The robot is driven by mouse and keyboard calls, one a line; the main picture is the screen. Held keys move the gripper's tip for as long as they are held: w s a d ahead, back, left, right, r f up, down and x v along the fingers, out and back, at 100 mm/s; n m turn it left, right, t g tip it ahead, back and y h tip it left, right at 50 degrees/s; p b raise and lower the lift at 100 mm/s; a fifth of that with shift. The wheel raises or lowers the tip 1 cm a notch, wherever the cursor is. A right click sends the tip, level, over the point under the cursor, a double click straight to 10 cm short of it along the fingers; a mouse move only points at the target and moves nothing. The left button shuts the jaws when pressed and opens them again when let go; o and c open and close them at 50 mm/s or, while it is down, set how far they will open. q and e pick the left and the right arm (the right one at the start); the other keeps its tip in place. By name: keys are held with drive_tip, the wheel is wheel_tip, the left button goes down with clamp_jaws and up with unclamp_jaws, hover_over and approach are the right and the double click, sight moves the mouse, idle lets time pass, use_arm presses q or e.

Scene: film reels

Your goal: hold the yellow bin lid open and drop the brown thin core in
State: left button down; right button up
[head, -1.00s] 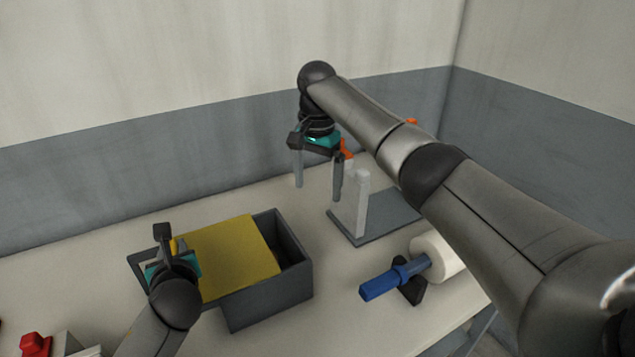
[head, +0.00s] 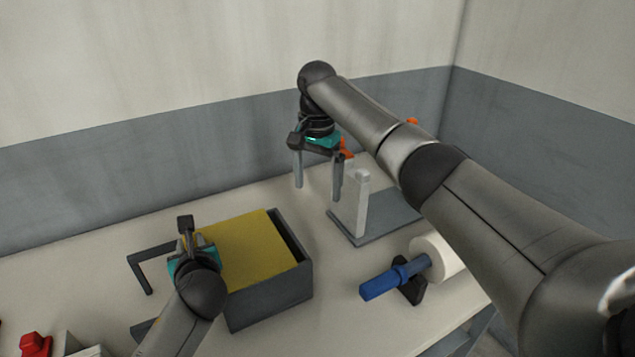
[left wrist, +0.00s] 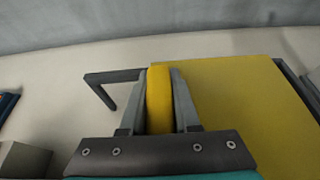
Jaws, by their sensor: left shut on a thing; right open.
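The yellow lid (head: 243,252) lies on the dark grey bin (head: 270,302) and covers most of its top; a narrow dark gap shows along the right side. My left gripper (left wrist: 158,78) is shut on the lid's yellow upright handle (left wrist: 158,108) at the lid's left edge. In the head view the wrist partly hides this grip. My right gripper (head: 318,191) is open and empty, pointing down above the table behind and right of the bin. I see no brown thin core; the inside of the bin is hidden.
Dark rails (head: 148,262) stick out left of the bin. A grey stand with a pale post (head: 362,205) is beside my right gripper. A white roll (head: 436,257) with a blue-handled shaft (head: 380,284) lies front right. A red object (head: 35,343) is front left.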

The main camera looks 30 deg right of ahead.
use_arm(q)
drive_tip(key=shift+d+f, duration=0.25)
drive_tip(key=shift+d, duration=0.75)
drive_tip(key=c, duration=1.1)
unclamp_jaws()
drive_tip(key=o, duration=0.5)
drive_tip(key=shift+r, duration=0.15)
drive_tip(key=shift+o, duration=0.2)
drive_tip(key=shift+s, duration=0.1)
drive_tip(key=p+v, duration=0.3)
drive_tip(key=v, duration=1.2)
drive_tip(key=shift+r, duration=0.1)
